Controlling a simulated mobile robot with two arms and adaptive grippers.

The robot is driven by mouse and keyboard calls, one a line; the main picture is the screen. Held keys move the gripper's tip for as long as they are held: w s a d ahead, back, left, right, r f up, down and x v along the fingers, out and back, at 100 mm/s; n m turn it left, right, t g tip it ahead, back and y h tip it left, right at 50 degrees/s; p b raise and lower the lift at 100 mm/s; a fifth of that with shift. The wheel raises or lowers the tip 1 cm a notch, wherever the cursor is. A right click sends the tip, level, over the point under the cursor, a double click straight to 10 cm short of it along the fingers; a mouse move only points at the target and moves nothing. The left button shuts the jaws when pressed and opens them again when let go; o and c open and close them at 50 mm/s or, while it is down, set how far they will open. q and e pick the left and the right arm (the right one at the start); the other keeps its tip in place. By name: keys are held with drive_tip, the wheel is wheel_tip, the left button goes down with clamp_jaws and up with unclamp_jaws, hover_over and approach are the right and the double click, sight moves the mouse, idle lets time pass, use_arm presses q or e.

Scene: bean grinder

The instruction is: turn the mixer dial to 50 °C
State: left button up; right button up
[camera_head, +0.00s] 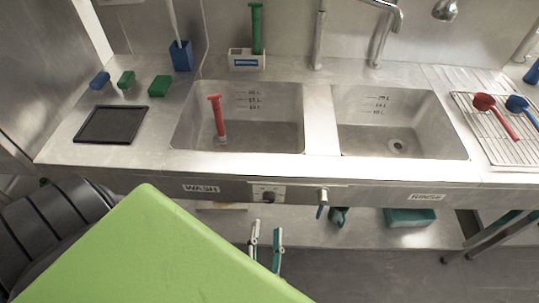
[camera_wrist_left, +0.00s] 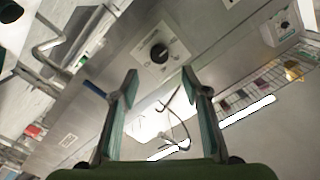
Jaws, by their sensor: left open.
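The mixer dial (camera_head: 268,197) is a small black knob on a light panel in the front face of the sink unit, below the rim between the WASH and RINSE labels. In the left wrist view the dial (camera_wrist_left: 159,53) shows as a round black knob on a pale plate, ahead of my fingers and near the middle between them. Its scale is too small to read. My left gripper (camera_head: 265,248) is open and empty, below the dial in the head view. Its two fingers (camera_wrist_left: 160,86) are apart and do not touch the dial. My right gripper is not in view.
The wash basin (camera_head: 270,130) holds a red-handled tool (camera_head: 217,115); the rinse basin (camera_head: 400,125) is empty. A lower shelf (camera_head: 365,232) bears a teal box (camera_head: 410,217). A wire rack (camera_head: 490,125) is at right.

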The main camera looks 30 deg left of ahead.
sight(269, 201)
use_arm(q)
drive_tip(key=p+x, duration=0.1)
drive_tip(key=x, duration=0.7)
drive_tip(key=shift+w+p, duration=0.25)
drive_tip(key=shift+p, duration=0.15)
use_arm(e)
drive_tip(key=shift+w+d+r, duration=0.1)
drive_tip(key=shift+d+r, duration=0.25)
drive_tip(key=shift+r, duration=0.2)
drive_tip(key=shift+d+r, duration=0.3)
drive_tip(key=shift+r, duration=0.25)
use_arm(q)
drive_tip(key=c, duration=1.1)
